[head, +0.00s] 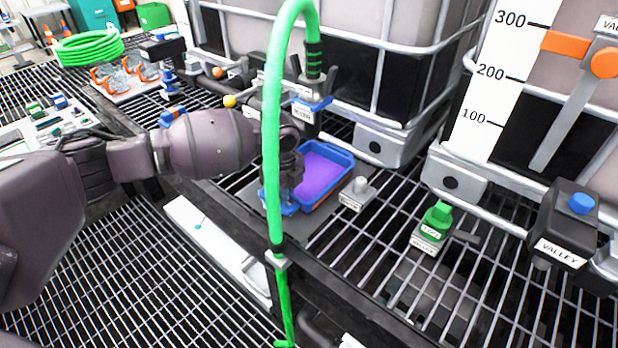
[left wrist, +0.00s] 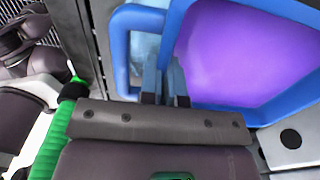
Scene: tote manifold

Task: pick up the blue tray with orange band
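The blue tray (head: 341,157) holds a purple content and sits on a dark mat on the grating, in front of the caged tank. My right gripper is not in view.
The green hose (head: 272,130) rises upright right in front of my left gripper. A grey fitting (head: 357,194) stands close to the tray's right side. A green-handled valve (head: 436,222) is further right. The tank cage (head: 390,100) closes off the back.

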